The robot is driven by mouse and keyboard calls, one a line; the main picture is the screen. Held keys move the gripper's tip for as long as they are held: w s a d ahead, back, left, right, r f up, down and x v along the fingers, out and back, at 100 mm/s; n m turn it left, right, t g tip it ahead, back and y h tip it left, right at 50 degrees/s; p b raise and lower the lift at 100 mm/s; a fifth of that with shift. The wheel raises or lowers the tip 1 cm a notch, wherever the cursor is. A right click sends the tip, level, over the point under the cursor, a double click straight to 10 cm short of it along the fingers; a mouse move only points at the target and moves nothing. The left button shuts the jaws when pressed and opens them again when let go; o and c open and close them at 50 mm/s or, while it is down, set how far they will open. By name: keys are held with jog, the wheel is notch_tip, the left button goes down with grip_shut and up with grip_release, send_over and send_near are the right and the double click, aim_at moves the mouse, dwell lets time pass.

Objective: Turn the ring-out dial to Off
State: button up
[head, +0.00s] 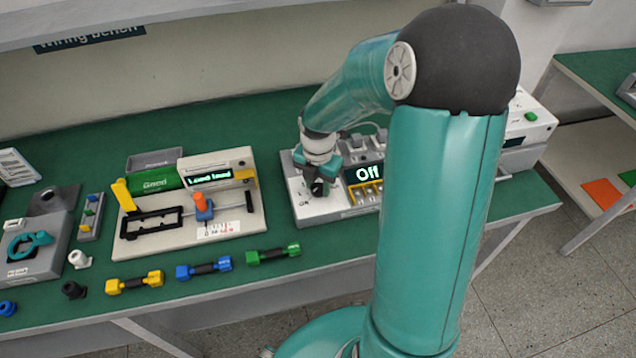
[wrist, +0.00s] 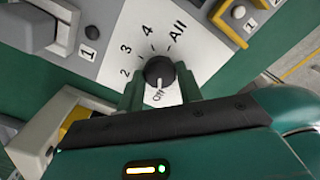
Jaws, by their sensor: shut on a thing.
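In the head view my gripper (head: 318,184) reaches down onto the left end of the grey tester box (head: 310,208), and the dial is mostly hidden there.
Left of the tester stands a pale load stand (head: 150,243) with a display and an orange-topped clamp. Yellow, blue (head: 204,268) and green connectors lie along the bench's front edge. A white box (head: 530,125) with a green button stands at right.

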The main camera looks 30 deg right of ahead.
aim_at(318, 188)
dwell(0.4)
jog(key=o, duration=1)
notch_tip(318, 188, up, 14)
jog(key=shift+f, duration=0.1)
jog(key=shift+s, duration=0.1)
